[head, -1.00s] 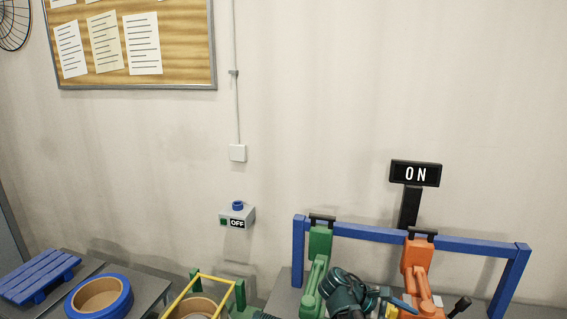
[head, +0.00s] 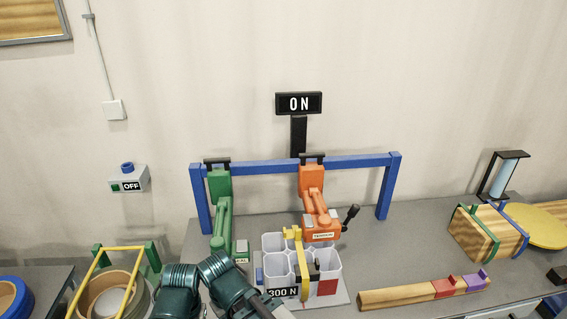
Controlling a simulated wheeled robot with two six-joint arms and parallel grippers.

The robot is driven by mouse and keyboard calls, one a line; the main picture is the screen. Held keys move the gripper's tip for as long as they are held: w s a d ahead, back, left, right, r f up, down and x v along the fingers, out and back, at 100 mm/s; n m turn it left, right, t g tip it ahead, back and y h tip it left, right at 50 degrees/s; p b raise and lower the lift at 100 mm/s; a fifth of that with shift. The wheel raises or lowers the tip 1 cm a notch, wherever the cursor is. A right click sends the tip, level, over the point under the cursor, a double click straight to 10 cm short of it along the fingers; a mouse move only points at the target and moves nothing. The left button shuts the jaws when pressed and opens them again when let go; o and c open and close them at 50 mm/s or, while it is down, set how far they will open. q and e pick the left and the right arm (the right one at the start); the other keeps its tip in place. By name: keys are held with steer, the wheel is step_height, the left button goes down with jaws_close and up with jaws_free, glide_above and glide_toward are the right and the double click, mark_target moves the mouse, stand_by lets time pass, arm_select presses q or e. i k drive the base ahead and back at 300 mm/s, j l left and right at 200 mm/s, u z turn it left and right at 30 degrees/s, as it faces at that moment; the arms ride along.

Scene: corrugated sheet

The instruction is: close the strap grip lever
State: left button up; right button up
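A white bundle of open cells (head: 275,270) stands on the bench, with a yellow strap (head: 302,265) over it. A small black and yellow part (head: 308,272) sits on the strap at its front; I cannot tell whether this is the strap grip lever. An orange tool (head: 312,190) hangs from a blue frame behind, and a black-knobbed lever (head: 350,215) sticks up at its right side. My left arm reaches in at the bottom, and its gripper end (head: 268,307) is beside the bundle's front left. Its fingers are not clear. My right gripper is out of view.
A green tool (head: 220,215) hangs left of the orange one on the blue frame (head: 355,165). A wooden bar (head: 400,295) with red and purple parts lies right of the bundle. A strapped wooden block (head: 485,235) stands further right. Bare bench lies between them.

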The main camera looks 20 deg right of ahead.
mark_target(352, 213)
steer(key=z, duration=1.3)
